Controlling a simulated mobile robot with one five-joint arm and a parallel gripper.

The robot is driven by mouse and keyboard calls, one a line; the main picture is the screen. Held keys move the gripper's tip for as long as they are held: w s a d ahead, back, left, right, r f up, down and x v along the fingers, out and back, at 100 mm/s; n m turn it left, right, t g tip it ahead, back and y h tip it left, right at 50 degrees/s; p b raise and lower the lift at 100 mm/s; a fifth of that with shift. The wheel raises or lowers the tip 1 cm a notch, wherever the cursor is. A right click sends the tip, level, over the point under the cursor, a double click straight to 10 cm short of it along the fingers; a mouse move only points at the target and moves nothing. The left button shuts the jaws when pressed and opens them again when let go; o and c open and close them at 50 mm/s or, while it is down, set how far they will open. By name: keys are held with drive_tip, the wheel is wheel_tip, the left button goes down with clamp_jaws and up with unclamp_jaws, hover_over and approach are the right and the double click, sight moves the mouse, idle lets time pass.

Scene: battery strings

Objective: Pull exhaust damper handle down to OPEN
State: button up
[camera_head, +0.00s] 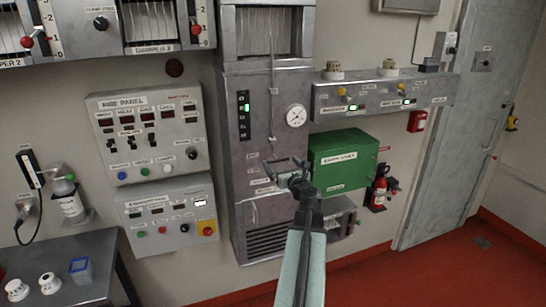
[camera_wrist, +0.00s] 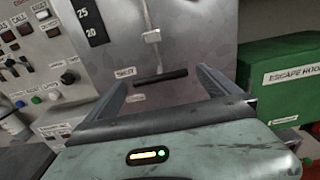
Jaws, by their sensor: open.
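The handle, a short black horizontal bar (camera_wrist: 160,77), shows in the wrist view on the front of a tall grey metal cabinet (camera_wrist: 185,50). A small label, hard to read, is just left above it. My gripper (camera_head: 286,163) is open in front of the same cabinet (camera_head: 250,110) in the head view. In the wrist view its two fingers stand apart, one either side of the bar's ends; I cannot tell how far off the bar is. No contact shows. In the head view the gripper largely hides the bar.
A green box (camera_head: 340,160) juts from the wall just right of my gripper. A vertical rod (camera_head: 273,100) runs down the cabinet beside a round gauge (camera_head: 296,115). The fire panel (camera_head: 150,130) is left, a fire extinguisher (camera_head: 380,188) right. Red floor is clear at lower right.

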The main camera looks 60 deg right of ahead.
sight(278, 160)
drive_tip(key=x, duration=0.7)
drive_tip(key=shift+a, duration=0.1)
drive_tip(key=shift+s, duration=0.1)
drive_tip(key=c, duration=2)
wheel_tip(278, 160, down, 7)
drive_tip(key=b, duration=0.7)
drive_tip(key=shift+f, duration=0.2)
drive_tip(key=o, duration=2)
drive_tip(key=v, duration=0.7)
drive_tip(key=shift+s+a, duration=0.2)
drive_tip(key=shift+s, duration=0.15)
